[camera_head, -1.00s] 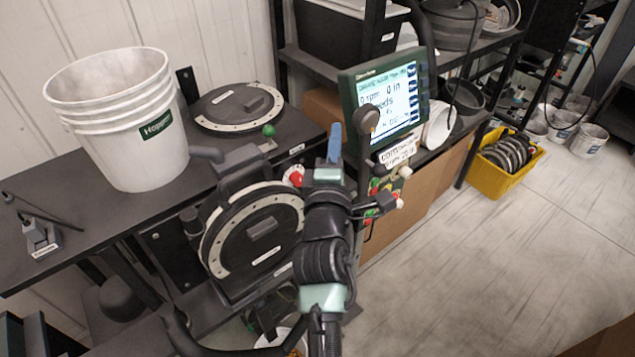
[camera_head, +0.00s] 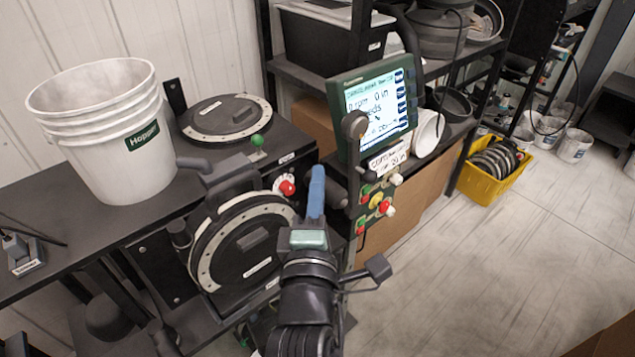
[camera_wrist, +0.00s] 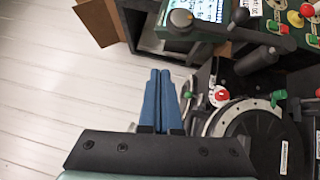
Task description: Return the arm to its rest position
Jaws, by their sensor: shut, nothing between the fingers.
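My gripper (camera_head: 318,178) points up and away in the head view, in front of the bench, between the seed meter and the lower part of the control panel. In the wrist view its two blue fingers (camera_wrist: 159,85) lie together, with nothing between them. The seed meter (camera_head: 243,250), a black round housing with a pale ring, stands left of my gripper. A red knob (camera_head: 287,186) sits just left of the fingers; it also shows in the wrist view (camera_wrist: 221,94). Contact between fingers and knob is not visible.
The monitor (camera_head: 378,105) stands behind and right of my gripper, above coloured buttons (camera_head: 376,201). A white bucket (camera_head: 110,130) and a flat disc housing (camera_head: 227,117) sit on the bench. A yellow crate (camera_head: 492,172) stands on the floor. Open floor (camera_head: 480,280) lies to the right.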

